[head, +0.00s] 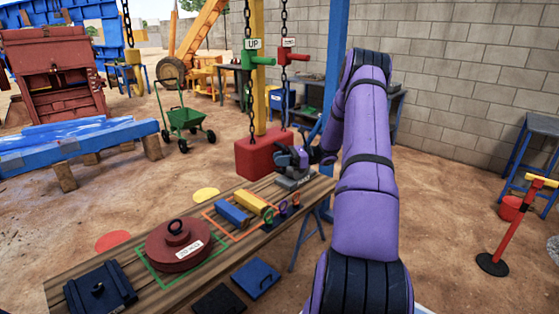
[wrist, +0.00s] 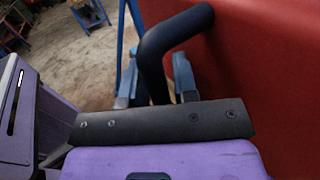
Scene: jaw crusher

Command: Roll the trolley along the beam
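A red block (head: 262,154) stands or hangs beside the far end of the wooden table, below the chains. In the wrist view its red face (wrist: 270,70) fills the right side. A black bent handle (wrist: 165,45) runs along this face. My gripper (head: 300,158) is beside the block at the far table end. In the wrist view its two blue-grey fingers (wrist: 157,92) lie on either side of the handle and appear shut on it. The handle's lower end is hidden behind the dark gripper plate. I cannot make out the trolley or the overhead beam for certain.
The wooden table (head: 75,268) holds a dark red weight (head: 178,243), a blue box (head: 100,290) and small coloured blocks. A blue post (head: 336,50) stands close to my arm. A green cart (head: 187,118) stands behind.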

